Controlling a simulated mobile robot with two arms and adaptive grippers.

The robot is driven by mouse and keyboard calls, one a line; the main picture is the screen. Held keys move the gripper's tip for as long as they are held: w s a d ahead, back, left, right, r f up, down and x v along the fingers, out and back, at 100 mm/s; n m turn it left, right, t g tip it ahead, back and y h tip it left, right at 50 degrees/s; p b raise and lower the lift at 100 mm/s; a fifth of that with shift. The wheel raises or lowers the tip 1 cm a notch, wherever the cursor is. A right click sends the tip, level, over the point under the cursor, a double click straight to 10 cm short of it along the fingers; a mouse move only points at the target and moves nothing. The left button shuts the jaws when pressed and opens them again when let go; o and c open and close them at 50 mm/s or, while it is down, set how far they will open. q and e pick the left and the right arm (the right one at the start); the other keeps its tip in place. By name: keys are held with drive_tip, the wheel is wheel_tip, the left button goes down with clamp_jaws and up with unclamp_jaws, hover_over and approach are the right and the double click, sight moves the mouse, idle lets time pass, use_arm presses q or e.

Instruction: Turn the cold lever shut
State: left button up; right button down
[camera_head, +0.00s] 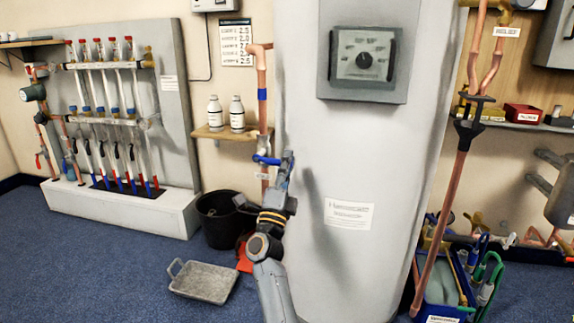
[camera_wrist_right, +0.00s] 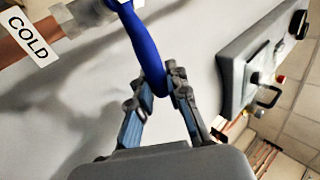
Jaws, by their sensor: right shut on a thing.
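The blue cold lever (camera_head: 266,159) sits on a valve on the vertical copper pipe (camera_head: 262,112) left of the white cylinder. In the right wrist view the lever (camera_wrist_right: 143,48) runs from the valve down between my fingertips, at a marked angle across the pipe. A white COLD tag (camera_wrist_right: 29,36) hangs on the pipe there. My right gripper (camera_head: 287,165) is at the lever's free end; in its wrist view the fingers (camera_wrist_right: 160,88) are shut on that end. The fingers hide part of the lever's tip. My left gripper is not in view.
The large white cylinder (camera_head: 350,150) stands close to the right of the lever, with a grey control box (camera_head: 365,95) on it. A wooden shelf (camera_head: 212,132) with two white bottles is to the left. A black bucket (camera_head: 218,232) and grey tray (camera_head: 204,282) are on the floor.

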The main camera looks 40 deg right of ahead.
drive_tip(key=shift+f, duration=0.5)
drive_tip(key=c, duration=1.3)
unclamp_jaws()
drive_tip(key=shift+r, duration=0.15)
wheel_tip(320, 180, up, 10)
